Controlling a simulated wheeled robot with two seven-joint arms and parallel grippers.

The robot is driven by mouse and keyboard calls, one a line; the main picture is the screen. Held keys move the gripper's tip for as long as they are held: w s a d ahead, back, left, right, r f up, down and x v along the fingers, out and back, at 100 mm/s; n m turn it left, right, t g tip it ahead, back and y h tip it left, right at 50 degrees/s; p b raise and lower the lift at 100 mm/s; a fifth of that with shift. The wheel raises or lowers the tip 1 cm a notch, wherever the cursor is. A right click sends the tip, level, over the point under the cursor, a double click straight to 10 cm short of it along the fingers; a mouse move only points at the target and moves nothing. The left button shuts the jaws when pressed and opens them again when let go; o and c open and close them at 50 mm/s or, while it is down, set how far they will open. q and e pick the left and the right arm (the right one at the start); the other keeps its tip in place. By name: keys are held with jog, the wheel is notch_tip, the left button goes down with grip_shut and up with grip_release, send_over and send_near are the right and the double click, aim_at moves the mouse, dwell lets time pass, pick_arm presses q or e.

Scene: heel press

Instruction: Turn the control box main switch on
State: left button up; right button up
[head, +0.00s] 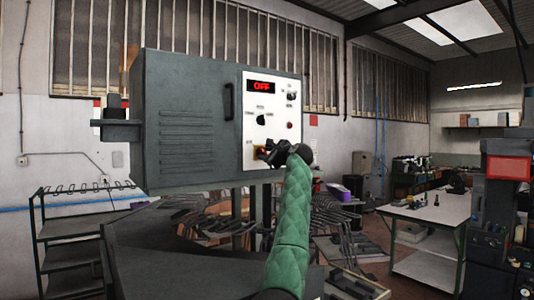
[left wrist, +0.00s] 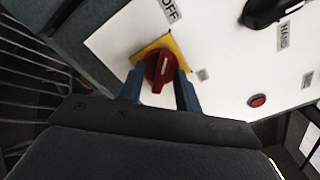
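The grey control box (head: 188,120) has a white front panel (head: 253,105) with a lit red display (head: 261,87) reading OFF. The main switch is a red rotary knob (left wrist: 160,72) on a yellow plate (left wrist: 183,46), near an OFF label in the left wrist view. My right gripper is not in view.
A black selector knob (left wrist: 264,12) and a small red button (left wrist: 257,101) sit on the panel beside the switch. Dark racks (head: 75,240) stand at left. A white-topped workbench (head: 435,208) stands at right, with a machine (head: 505,200) at the right edge.

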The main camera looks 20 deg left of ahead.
pick_arm(q)
jog(key=shift+d+r, duration=0.1)
jog(key=shift+d, duration=0.05)
grip_shut()
